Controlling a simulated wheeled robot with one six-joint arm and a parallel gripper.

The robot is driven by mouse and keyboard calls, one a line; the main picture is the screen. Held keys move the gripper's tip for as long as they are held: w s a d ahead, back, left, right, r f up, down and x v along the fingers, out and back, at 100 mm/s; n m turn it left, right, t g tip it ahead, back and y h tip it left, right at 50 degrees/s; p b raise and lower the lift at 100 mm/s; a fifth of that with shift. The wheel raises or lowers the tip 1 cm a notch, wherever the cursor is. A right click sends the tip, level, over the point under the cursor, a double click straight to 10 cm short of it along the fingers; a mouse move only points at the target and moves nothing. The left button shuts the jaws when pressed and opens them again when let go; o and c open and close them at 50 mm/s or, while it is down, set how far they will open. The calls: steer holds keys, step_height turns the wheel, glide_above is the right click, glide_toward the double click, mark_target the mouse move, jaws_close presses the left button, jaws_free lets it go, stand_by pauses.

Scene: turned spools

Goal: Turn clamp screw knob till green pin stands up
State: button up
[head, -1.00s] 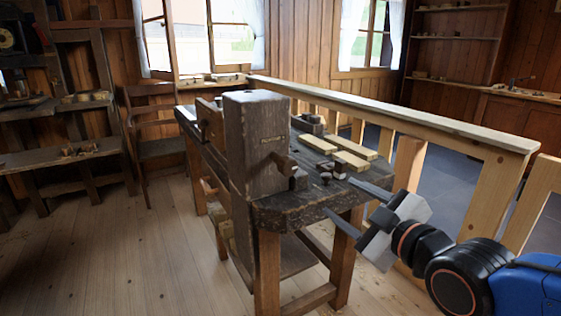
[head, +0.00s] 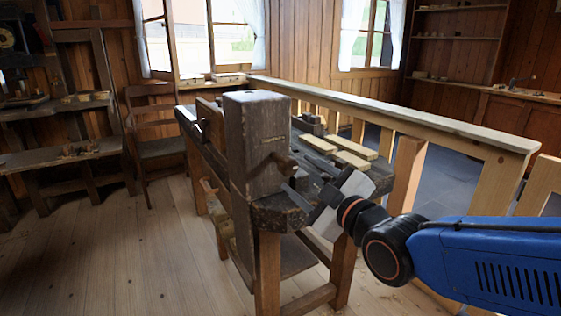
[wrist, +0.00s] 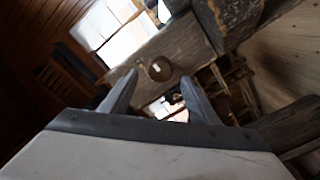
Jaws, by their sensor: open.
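A tall dark wooden post (head: 258,150) stands at the near end of the workbench. A brown wooden screw handle (head: 285,164) sticks out of its right face; I take it for the clamp screw knob. In the wrist view a round brown end (wrist: 159,70) shows between and beyond the fingertips, probably the same knob. My gripper (head: 306,182) is open, close to the post's right side and just below the handle. In the wrist view its two fingers (wrist: 160,76) are apart with nothing held. I cannot make out a green pin in either view.
The dark benchtop (head: 285,214) runs back behind the post, with pale wood strips (head: 350,160) on it. A wooden railing (head: 420,128) stands along the right. Open plank floor (head: 140,250) lies at the left. A chair (head: 160,145) stands farther back.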

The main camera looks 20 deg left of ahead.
mark_target(281, 161)
steer(key=x, duration=1)
steer(key=shift+w, duration=0.1)
steer(key=shift+c, duration=0.6)
steer(key=c, duration=0.9)
